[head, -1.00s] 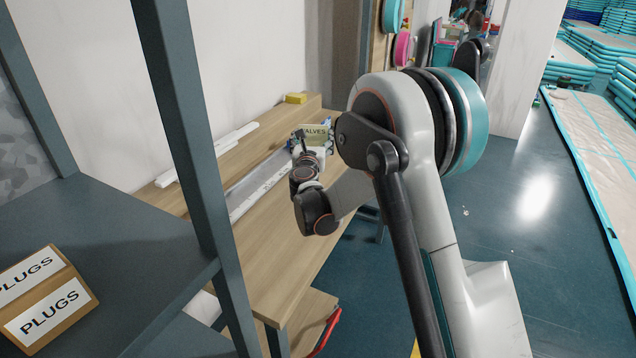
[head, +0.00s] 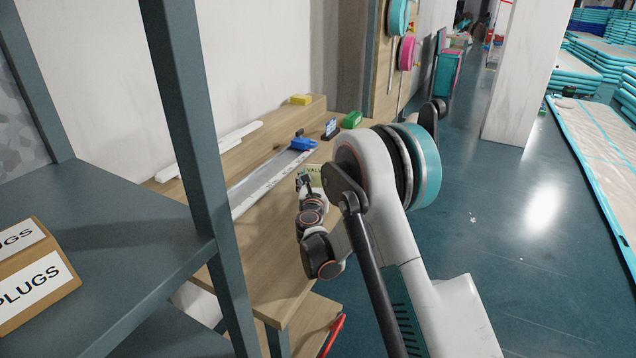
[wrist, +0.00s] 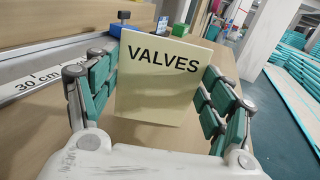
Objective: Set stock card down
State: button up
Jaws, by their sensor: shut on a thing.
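The stock card (wrist: 158,88) is pale yellow and reads VALVES in dark letters. It stands roughly upright between the green-padded fingers of my gripper (wrist: 160,98) in the wrist view. My gripper is shut on it. In the head view the card (head: 314,170) is small and partly hidden by my arm, with my gripper (head: 304,182) in front of it. Both are over the wooden bench (head: 262,252). I cannot tell whether the card's lower edge touches the bench top.
A long metal ruler (head: 262,181) lies along the bench, with a blue clamp (head: 302,143) at its far end. A small dark stand (head: 330,129), a green block (head: 352,119) and a yellow block (head: 301,99) are further back. A dark shelf with a PLUGS box (head: 35,290) is at the near left.

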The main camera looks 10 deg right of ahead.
jog(key=shift+f, duration=0.1)
jog(key=o, duration=0.9)
jog(key=shift+c, duration=0.2)
